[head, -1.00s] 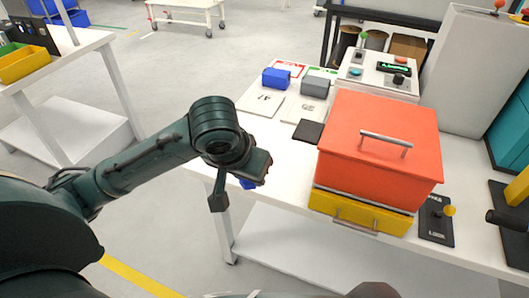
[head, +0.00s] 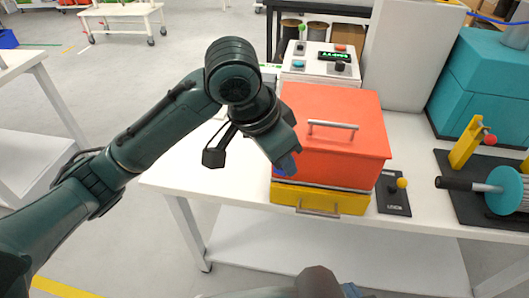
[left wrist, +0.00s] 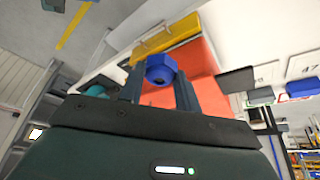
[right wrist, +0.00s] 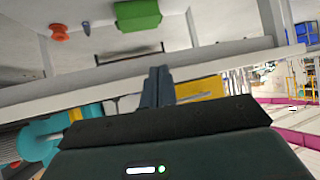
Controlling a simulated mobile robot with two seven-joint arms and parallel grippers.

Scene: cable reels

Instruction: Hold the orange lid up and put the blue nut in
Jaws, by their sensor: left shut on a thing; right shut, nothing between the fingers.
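The orange lid (head: 345,110) has a grey bar handle (head: 333,125) on top and sits down on the orange box above a yellow drawer (head: 345,202). My left gripper (left wrist: 158,88) is shut on the blue nut (left wrist: 161,68), which shows between its two fingers in the left wrist view. In the head view the nut (head: 279,171) is mostly hidden by that gripper, in front of the box's left side. My right gripper (right wrist: 157,84) is shut and empty in the right wrist view, apart from the lid.
A black plate with a yellow knob (head: 401,183) lies right of the box. A teal reel on a black stand (head: 503,190) is further right. A control panel (head: 322,62) stands behind. The white table (head: 190,165) is clear at the left.

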